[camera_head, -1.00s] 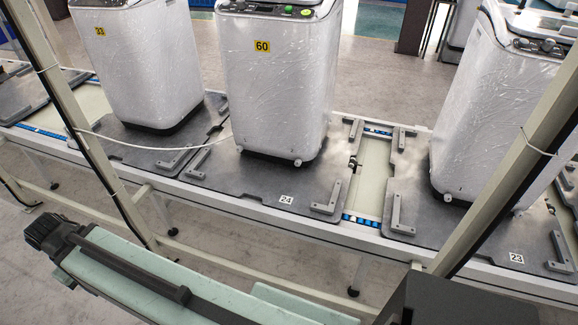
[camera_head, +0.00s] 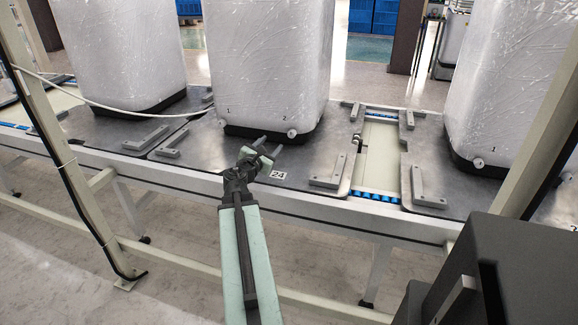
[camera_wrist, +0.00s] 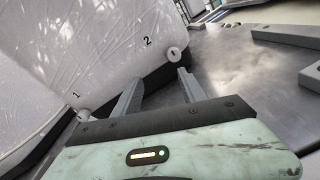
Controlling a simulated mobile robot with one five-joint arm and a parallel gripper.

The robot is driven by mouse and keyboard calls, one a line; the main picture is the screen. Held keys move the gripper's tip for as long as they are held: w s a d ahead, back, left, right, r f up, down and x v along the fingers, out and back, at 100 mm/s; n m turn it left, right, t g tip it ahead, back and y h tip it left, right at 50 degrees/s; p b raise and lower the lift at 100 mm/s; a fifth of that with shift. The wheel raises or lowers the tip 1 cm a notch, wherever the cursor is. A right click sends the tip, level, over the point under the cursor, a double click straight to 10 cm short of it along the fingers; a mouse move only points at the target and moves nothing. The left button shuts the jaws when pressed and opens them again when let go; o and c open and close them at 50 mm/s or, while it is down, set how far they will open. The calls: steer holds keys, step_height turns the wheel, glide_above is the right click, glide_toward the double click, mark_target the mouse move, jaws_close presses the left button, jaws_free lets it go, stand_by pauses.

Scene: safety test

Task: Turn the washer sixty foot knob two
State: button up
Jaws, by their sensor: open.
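The middle washer (camera_head: 268,70), wrapped in clear film, stands on a dark pallet plate tagged 24 (camera_head: 278,174); in the earlier head view it bears the label 60. Two white foot knobs show at its base: knob 1 (camera_head: 222,123) at the left and knob 2 (camera_head: 292,133) at the right. In the wrist view, knob 2 (camera_wrist: 173,54) lies just beyond the right finger, and knob 1 (camera_wrist: 83,115) is at the lower left. My gripper (camera_head: 270,144) is open and empty, low over the plate in front of the washer, apart from knob 2.
Another wrapped washer stands at the left (camera_head: 120,55) and one at the right (camera_head: 515,85). Grey brackets (camera_head: 328,172) rise from the plate. A slanted post (camera_head: 62,150) stands at the left. A white cable (camera_head: 95,103) hangs across the left.

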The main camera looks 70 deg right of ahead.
mark_target(291, 135)
steer(key=s, duration=0.1)
steer(key=s+d+f+n, duration=0.1)
steer(key=s+d+n+b, duration=0.1)
steer(key=shift+s+f+h, duration=0.15)
steer(key=shift+f+h, duration=0.15)
steer(key=shift+h, duration=0.1)
steer(key=shift+s+d+r, duration=0.15)
steer(key=shift+r, duration=0.05)
steer(key=shift+d, duration=0.3)
steer(key=d, duration=0.7)
steer(key=shift+d, duration=0.1)
jaws_close()
